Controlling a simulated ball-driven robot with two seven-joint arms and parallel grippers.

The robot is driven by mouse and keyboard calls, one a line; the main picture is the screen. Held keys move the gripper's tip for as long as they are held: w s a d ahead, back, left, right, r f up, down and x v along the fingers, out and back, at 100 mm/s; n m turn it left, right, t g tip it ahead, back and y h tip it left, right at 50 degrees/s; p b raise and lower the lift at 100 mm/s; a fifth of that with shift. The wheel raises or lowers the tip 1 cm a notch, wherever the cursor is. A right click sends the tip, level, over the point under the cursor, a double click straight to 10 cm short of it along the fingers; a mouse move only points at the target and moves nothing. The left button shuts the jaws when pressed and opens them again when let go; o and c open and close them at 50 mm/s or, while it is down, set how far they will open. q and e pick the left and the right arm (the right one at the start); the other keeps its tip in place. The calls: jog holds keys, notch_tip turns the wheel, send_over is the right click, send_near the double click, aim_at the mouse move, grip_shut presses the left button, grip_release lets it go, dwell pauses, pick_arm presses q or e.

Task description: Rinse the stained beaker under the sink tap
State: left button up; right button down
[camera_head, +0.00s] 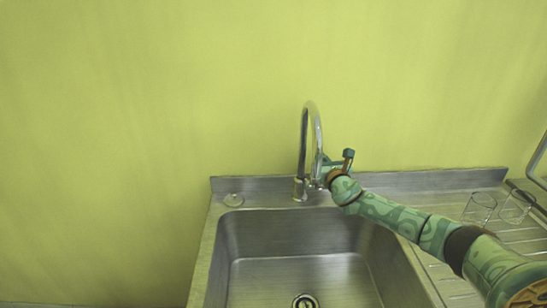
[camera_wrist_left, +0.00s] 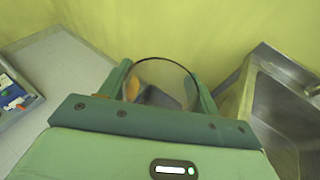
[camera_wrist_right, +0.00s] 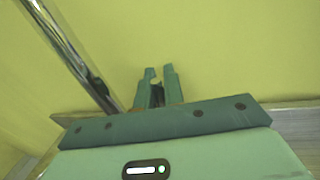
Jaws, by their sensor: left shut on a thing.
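The beaker (camera_wrist_left: 162,72) is clear glass with a dark rim, and a grey-brown tint shows in it. My left gripper (camera_wrist_left: 162,85) is shut on it, with one finger on each side; it is beside the sink in the left wrist view and outside the head view. The curved metal tap (camera_head: 305,140) stands at the back of the sink (camera_head: 300,245). My right gripper (camera_head: 335,160) is close to the tap's right side. In the right wrist view its fingers (camera_wrist_right: 158,80) are near each other, with something dark between; contact is unclear. The tap (camera_wrist_right: 70,50) rises left of them.
Two clear glasses (camera_head: 480,207) (camera_head: 516,206) stand on the ridged drainboard (camera_head: 455,283) at right. A tray (camera_wrist_left: 14,105) with coloured items lies left on a pale worktop (camera_wrist_left: 65,85).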

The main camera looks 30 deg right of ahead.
pick_arm(q)
notch_tip(320, 180, down, 5)
jog(key=b, duration=0.3)
jog(key=shift+w+r+b, duration=0.15)
jog(key=shift+r+b, duration=0.05)
jog(key=shift+b, duration=0.1)
pick_arm(e)
jog(key=shift+s+a+f+t, duration=0.25)
jog(key=shift+s+f+t, duration=0.1)
jog(key=shift+s+t, duration=0.15)
pick_arm(q)
jog(key=shift+f, duration=0.15)
pick_arm(e)
jog(key=shift+r, duration=0.4)
jog(key=c, duration=1.5)
grip_release()
pick_arm(q)
jog(key=shift+r, duration=0.2)
pick_arm(e)
jog(key=shift+s, duration=0.1)
